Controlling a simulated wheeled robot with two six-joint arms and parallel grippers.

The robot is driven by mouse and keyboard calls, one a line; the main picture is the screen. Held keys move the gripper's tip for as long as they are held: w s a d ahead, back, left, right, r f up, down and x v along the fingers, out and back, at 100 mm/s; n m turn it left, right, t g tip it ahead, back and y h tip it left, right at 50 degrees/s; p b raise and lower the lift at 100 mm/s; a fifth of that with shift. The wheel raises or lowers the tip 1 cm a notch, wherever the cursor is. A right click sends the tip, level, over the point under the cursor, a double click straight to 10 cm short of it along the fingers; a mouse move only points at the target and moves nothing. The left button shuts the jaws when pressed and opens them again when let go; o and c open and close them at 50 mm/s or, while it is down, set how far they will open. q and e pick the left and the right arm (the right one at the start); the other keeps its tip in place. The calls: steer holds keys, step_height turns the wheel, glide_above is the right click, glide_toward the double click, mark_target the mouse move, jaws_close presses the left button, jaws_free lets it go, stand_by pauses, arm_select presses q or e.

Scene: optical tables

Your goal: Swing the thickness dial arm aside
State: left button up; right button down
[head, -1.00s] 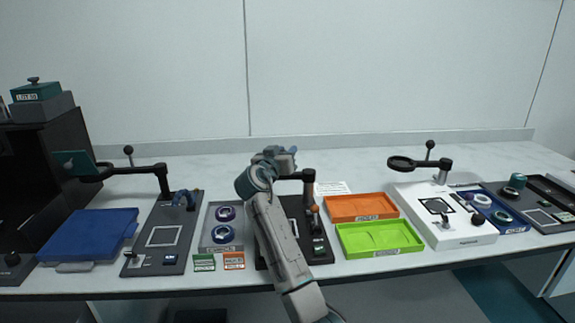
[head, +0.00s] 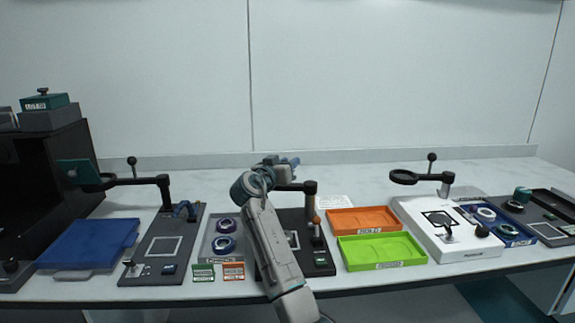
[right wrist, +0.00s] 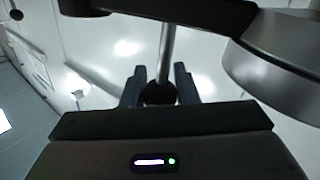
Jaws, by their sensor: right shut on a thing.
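The thickness dial arm (head: 293,188) is a dark bar reaching left from a black-topped post (head: 310,196) on a dark base plate (head: 318,262) at the middle of the table. My right gripper (head: 290,163) is above the bar, left of the post. My right arm hides the bar's left part and much of the base. In the right wrist view, the fingers are shut on a dark ball knob (right wrist: 160,93) at the end of a metal rod (right wrist: 165,50). The dark arm (right wrist: 190,12) crosses beyond it. My left gripper is not in view.
Similar swing arms stand at the left station (head: 140,181) and the right station (head: 425,177). An orange tray (head: 362,231) and a lime tray (head: 410,262) lie right of the dial. A grey plate with dark rings (head: 213,250) lies left. The table behind is mostly clear.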

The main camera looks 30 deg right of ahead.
steer(key=c, duration=1.2)
jaws_free()
steer(key=shift+d+r, duration=0.1)
steer(key=shift+c, duration=0.2)
steer(key=shift+o, duration=0.5)
steer(key=shift+w, duration=0.1)
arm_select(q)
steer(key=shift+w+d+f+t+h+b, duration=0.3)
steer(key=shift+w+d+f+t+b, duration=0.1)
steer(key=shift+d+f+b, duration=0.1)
arm_select(e)
steer(key=v, duration=1)
steer(key=shift+a, duration=0.35)
arm_select(q)
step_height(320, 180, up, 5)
steer(key=p, duration=0.7)
arm_select(e)
step_height(320, 180, up, 7)
